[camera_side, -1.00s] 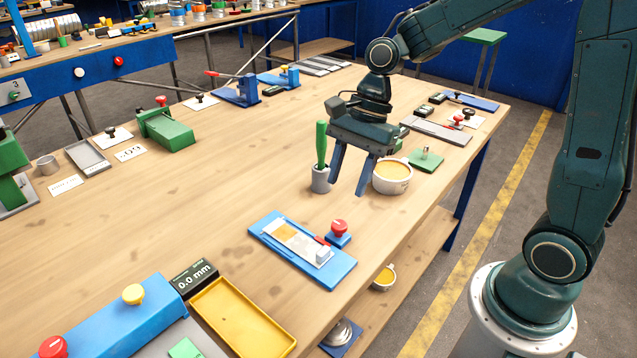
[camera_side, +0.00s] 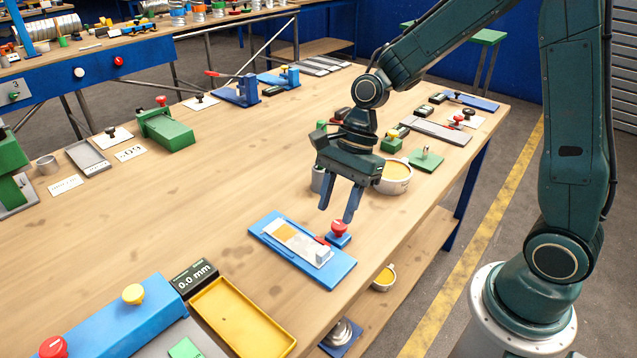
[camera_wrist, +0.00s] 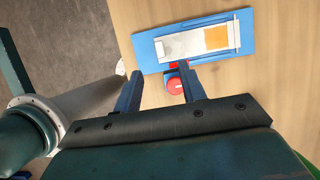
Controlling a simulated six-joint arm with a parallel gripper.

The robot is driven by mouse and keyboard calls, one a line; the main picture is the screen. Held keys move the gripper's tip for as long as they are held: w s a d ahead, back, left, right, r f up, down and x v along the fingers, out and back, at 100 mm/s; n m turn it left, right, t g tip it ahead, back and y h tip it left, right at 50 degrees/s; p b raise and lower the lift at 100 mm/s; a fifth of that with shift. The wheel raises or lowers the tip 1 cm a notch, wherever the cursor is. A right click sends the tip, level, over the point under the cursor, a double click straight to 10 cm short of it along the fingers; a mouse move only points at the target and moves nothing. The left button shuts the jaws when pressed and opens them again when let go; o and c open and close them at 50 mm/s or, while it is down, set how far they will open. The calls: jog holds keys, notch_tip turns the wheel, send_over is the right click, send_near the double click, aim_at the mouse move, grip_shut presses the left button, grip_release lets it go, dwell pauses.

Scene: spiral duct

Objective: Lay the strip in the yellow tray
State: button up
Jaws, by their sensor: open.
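The strip (camera_side: 296,241), pale with an orange-yellow patch at one end, lies on a blue plate (camera_side: 335,277) near the table's front edge. It also shows in the wrist view (camera_wrist: 190,44). A clear or white block sits at its near end. My gripper (camera_side: 337,214) is open and empty, pointing down above and behind the plate, close to a red-knobbed blue block (camera_side: 339,234). In the wrist view the fingers (camera_wrist: 158,82) are apart, with the red knob (camera_wrist: 173,84) by the right finger. The yellow tray (camera_side: 243,318) is empty at the front of the table.
A white cup with yellow contents (camera_side: 395,174) and a grey cup (camera_side: 318,181) stand close behind my gripper. A 0.0 mm display (camera_side: 194,278) and a blue device with yellow and red buttons (camera_side: 112,322) stand left of the tray. The table middle is clear.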

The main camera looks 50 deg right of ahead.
aim_at(326, 251)
jog(key=x, duration=0.9)
jog(key=shift+c, duration=0.4)
grip_shut()
jog(key=shift+s, duration=0.3)
jog(key=shift+s+r, duration=0.15)
jog(key=shift+s, duration=2.3)
